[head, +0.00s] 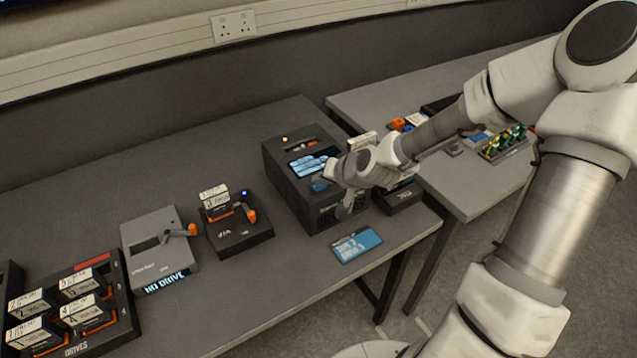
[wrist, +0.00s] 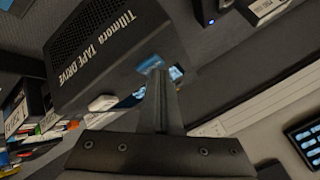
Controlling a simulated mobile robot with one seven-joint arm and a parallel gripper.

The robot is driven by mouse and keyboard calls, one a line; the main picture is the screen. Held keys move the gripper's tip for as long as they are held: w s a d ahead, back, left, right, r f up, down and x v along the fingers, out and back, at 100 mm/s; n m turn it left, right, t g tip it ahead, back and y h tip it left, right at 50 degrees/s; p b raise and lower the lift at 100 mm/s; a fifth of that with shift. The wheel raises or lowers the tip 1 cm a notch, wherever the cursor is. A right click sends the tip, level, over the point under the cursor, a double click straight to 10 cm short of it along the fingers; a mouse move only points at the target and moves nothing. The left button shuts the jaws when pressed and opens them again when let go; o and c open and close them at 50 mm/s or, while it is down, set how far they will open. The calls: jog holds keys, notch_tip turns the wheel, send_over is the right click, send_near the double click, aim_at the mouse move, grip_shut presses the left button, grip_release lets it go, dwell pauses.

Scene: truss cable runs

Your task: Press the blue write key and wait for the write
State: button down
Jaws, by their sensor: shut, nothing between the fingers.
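The black tape drive (head: 300,165) stands on the grey bench, with a lit blue screen on its sloped face. A blue key (head: 319,186) shows below the screen, just left of my gripper (head: 331,177). In the wrist view the drive is tilted, with its name lettering readable. My gripper (wrist: 156,75) is shut and empty there, its fingertips in front of the blue key (wrist: 149,62) and hiding part of it. I cannot tell whether they touch. A white key (wrist: 102,103) lies beside it. The screen is mostly hidden in the wrist view.
A blue card (head: 357,245) lies at the bench edge in front of the drive. To the left are a black unit (head: 237,232) with an orange lever, a grey unit (head: 160,245) reading "NO DRIVE", and a rack of labelled cartridges (head: 75,312). A second bench stands right.

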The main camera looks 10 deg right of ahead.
aim_at(320, 188)
jog(key=shift+r, duration=0.1)
jog(key=shift+r+p, duration=0.8)
jog(key=shift+p, duration=0.15)
notch_tip(320, 188, up, 5)
jog(key=p, duration=0.5)
jog(key=shift+r, duration=0.1)
dwell(0.4)
